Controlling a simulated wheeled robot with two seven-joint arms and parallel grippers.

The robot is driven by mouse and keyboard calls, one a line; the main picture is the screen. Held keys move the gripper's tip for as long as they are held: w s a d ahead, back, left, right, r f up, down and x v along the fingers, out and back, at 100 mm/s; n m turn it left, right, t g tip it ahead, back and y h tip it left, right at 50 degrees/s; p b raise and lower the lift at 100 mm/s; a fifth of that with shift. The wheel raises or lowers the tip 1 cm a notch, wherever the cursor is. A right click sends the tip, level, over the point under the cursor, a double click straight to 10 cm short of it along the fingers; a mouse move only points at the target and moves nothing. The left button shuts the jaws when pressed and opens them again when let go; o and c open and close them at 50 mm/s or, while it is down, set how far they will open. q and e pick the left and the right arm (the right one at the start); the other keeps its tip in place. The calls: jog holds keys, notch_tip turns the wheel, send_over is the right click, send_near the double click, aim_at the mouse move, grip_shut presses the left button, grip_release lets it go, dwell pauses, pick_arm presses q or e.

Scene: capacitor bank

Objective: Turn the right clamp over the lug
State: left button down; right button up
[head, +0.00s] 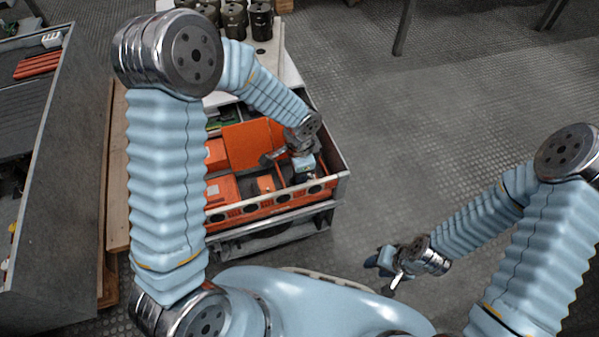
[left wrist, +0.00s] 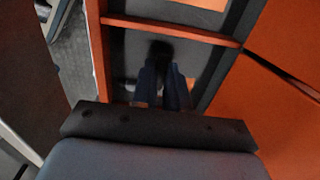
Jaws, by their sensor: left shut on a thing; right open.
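My left gripper (head: 303,168) reaches down into the right part of an orange and grey open-topped unit (head: 262,207). In the left wrist view its dark fingers (left wrist: 163,88) are close together in a dark bay between orange walls. They are shut on a small dark part (left wrist: 160,48), whose shape is too dim to make out. I cannot tell the right clamp or the lug apart from the dark surroundings. My right gripper (head: 388,270) is open and empty, away from the unit over the floor.
Orange panels (head: 252,144) stand inside the unit beside my left gripper, and an orange crossbar (left wrist: 170,30) spans the bay. Dark cylinders (head: 236,20) stand on a pale surface behind. A grey bench (head: 50,150) is at the left.

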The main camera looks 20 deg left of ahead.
dwell(0.3)
pick_arm(q)
jog(key=c, duration=1.4)
grip_release()
notch_tip(320, 180, up, 14)
jog(key=p, duration=0.2)
jog(key=shift+p, duration=0.3)
pick_arm(e)
jog(key=shift+a+v, duration=0.25)
jog(key=shift+v, duration=1)
jog(key=shift+w, duration=0.1)
